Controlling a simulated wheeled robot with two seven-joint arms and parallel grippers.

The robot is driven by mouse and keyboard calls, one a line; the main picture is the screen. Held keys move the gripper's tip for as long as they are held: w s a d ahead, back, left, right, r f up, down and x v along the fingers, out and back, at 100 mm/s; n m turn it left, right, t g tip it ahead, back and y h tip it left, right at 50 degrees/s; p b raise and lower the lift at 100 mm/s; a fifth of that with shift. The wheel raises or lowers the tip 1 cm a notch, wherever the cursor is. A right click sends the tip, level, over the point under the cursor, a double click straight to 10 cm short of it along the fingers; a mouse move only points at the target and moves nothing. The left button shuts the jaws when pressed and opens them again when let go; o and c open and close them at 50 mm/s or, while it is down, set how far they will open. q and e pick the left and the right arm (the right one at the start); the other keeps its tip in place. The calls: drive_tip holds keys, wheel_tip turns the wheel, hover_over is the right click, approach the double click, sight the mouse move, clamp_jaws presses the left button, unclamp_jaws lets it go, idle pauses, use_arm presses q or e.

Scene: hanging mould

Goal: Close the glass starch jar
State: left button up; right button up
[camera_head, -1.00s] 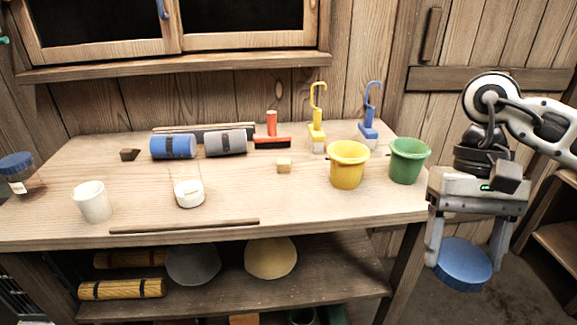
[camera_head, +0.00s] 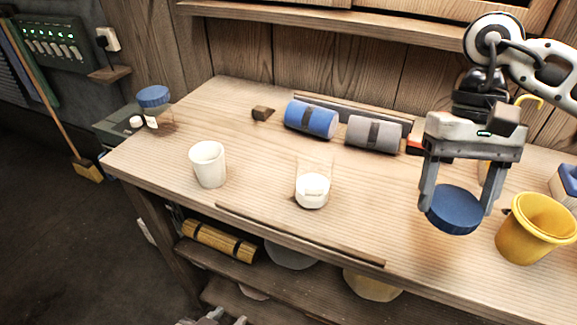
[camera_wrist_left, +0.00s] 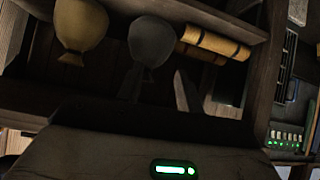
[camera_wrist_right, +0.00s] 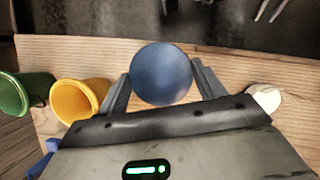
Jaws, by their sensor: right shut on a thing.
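The clear glass jar (camera_head: 313,190) stands upright and open on the table, with white starch in its bottom. In the right wrist view, a white-filled vessel (camera_wrist_right: 266,98), likely this jar, shows at the right, partly hidden by the gripper. My right gripper (camera_head: 460,205) is shut on a round blue lid (camera_head: 453,211), held between its fingers above the table, right of the jar and apart from it. The lid also shows in the right wrist view (camera_wrist_right: 161,74). Only a grey part, likely my left gripper (camera_head: 212,318), shows at the bottom edge; its fingers cannot be made out.
A white cup (camera_head: 208,164) stands left of the jar, and another blue-lidded jar (camera_head: 153,98) at the far left. Blue (camera_head: 311,119) and grey (camera_head: 374,134) rolls lie behind. A yellow bucket (camera_head: 537,228) stands at right. A thin stick (camera_head: 300,234) lies along the front edge.

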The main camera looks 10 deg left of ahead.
drive_tip(key=shift+w+a, duration=0.2)
drive_tip(key=shift+w, duration=0.05)
use_arm(q)
drive_tip(key=shift+w+a+r, duration=0.15)
drive_tip(key=shift+w, duration=0.05)
drive_tip(key=shift+o, duration=0.3)
use_arm(e)
drive_tip(key=shift+s, duration=0.15)
